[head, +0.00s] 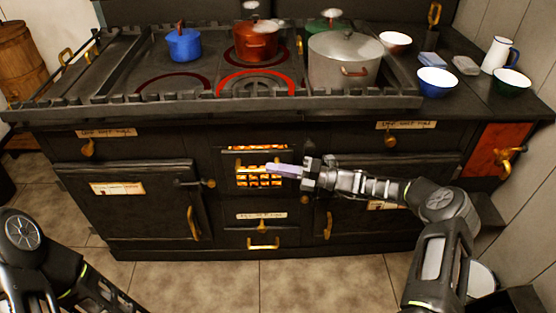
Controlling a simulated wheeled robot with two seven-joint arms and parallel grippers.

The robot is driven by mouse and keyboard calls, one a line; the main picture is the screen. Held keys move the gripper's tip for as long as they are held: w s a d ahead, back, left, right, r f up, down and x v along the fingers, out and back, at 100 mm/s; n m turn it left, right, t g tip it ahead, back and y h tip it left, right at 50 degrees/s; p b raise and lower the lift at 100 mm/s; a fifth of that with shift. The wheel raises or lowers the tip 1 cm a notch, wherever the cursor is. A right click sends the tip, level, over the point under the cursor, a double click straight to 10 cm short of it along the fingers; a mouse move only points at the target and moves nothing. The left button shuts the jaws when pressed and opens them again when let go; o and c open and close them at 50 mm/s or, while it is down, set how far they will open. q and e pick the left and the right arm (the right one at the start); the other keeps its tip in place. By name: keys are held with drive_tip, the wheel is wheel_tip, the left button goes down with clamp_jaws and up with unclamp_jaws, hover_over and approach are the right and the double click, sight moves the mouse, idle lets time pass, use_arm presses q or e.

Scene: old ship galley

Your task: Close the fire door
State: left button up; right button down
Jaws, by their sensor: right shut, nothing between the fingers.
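The firebox front (239,183) is in the middle of the range, with an orange glow showing through a barred grate and a thin slot above it. My right gripper (278,170) is shut and empty. Its pale lilac fingers point left and overlap the right part of the grate in the head view; I cannot tell whether they touch it. The gripper and wrist hide the area just right of the grate, so I cannot tell how the fire door's leaf stands. My left arm shows at the lower left; its gripper is out of the picture.
Oven doors with brass handles flank the firebox, the left one (140,216) in full view. A drawer (262,230) is below. A blue pot (184,45), red pot (257,45) and large grey pot (345,62) stand on the railed hob. Tiled floor is clear in front.

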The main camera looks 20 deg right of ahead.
drive_tip(key=v, duration=0.9)
drive_tip(key=shift+d, duration=0.3)
drive_tip(key=shift+w+r, duration=0.1)
drive_tip(key=shift+w, duration=0.05)
